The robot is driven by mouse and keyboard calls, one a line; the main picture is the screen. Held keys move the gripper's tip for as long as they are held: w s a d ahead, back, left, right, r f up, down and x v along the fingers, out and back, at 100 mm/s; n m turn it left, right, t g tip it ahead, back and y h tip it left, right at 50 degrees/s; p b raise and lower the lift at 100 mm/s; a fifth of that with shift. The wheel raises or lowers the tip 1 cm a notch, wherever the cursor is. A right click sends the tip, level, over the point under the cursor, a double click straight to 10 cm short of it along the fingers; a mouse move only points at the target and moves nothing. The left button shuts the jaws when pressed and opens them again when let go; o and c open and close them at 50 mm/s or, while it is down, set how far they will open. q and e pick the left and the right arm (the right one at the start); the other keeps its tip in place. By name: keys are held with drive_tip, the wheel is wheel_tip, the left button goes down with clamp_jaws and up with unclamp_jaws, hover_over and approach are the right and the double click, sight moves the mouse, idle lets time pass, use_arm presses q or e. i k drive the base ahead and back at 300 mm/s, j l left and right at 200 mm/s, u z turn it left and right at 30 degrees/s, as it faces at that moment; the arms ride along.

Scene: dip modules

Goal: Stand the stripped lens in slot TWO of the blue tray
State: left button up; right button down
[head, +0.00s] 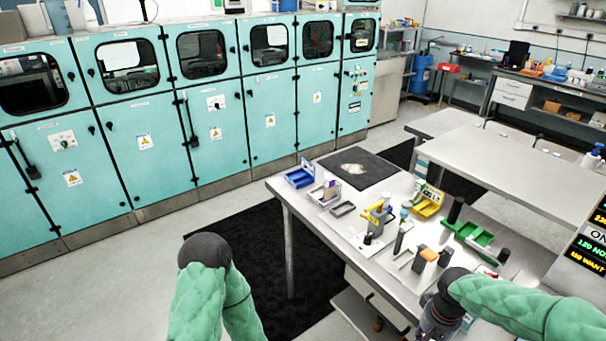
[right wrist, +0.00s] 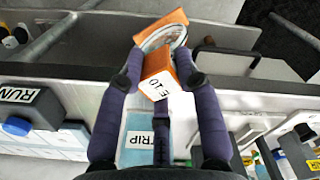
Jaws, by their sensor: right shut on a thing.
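My right gripper (right wrist: 160,64) has purple fingers and is shut on an orange piece with a white label and a round, pale-rimmed part, which I take to be the lens (right wrist: 152,40). The label is only partly readable. In the head view my right gripper (head: 440,312) is at the table's near right edge, its fingertips hard to make out. The blue tray (head: 299,177) stands at the far left corner of the table, well away from it; its slot numbers are too small to read. My left arm comes in low on the left, but its gripper is not seen.
A yellow tray (head: 428,200) and a green tray (head: 474,240) stand on the table's right part. Small upright tools and a grey dish (head: 343,209) stand between them and the blue tray. A black mat (head: 358,168) covers the back. A RUN label (right wrist: 28,97) shows in the wrist view.

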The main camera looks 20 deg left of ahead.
sight(299, 172)
drive_tip(key=i+j+u, duration=0.15)
drive_tip(key=i+j, duration=0.45)
drive_tip(key=j, duration=0.25)
drive_tip(key=i+j+u, duration=0.2)
drive_tip(key=i+j, duration=0.45)
drive_tip(key=j, duration=0.15)
